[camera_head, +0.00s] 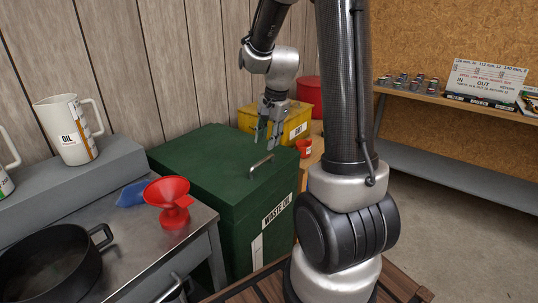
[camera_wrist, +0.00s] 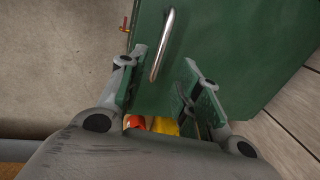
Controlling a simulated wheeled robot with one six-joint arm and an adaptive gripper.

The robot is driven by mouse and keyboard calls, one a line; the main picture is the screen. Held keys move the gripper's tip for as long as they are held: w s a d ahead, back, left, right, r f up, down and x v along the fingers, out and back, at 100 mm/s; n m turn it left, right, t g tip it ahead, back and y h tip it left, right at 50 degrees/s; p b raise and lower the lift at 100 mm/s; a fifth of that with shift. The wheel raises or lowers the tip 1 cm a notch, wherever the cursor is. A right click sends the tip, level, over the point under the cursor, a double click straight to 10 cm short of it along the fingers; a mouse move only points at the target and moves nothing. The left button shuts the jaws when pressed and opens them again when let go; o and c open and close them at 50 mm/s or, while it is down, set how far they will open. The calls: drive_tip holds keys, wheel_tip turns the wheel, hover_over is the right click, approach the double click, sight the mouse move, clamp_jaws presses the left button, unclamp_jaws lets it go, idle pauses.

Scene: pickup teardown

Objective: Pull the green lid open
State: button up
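The green lid (camera_head: 205,165) is the flat top of a green chest labelled "WASTE OIL" (camera_head: 277,211); it looks closed. A metal bar handle (camera_head: 262,165) sits on the lid near its front right edge. My gripper (camera_head: 268,143) is above the lid, behind and above the handle in the head view. In the wrist view my gripper (camera_wrist: 164,82) has its two fingers spread apart. The handle (camera_wrist: 163,45) shows there between and beyond the fingertips, slanted, with the green lid (camera_wrist: 220,50) around it. The gripper holds nothing, and I cannot tell its exact height above the handle.
A yellow box (camera_head: 290,124), a red container (camera_head: 309,92) and a small red cup (camera_head: 304,148) stand behind and right of the chest. A grey bench at left holds a red funnel (camera_head: 172,200), a black pot (camera_head: 48,268) and a white oil jug (camera_head: 70,130).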

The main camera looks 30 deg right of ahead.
sight(263, 160)
drive_tip(key=f, duration=0.2)
drive_tip(key=w+f, duration=0.1)
drive_tip(key=f, duration=0.4)
drive_tip(key=shift+w+a+f, duration=0.2)
drive_tip(key=shift+a+f, duration=0.05)
drive_tip(key=shift+a, duration=0.1)
clamp_jaws()
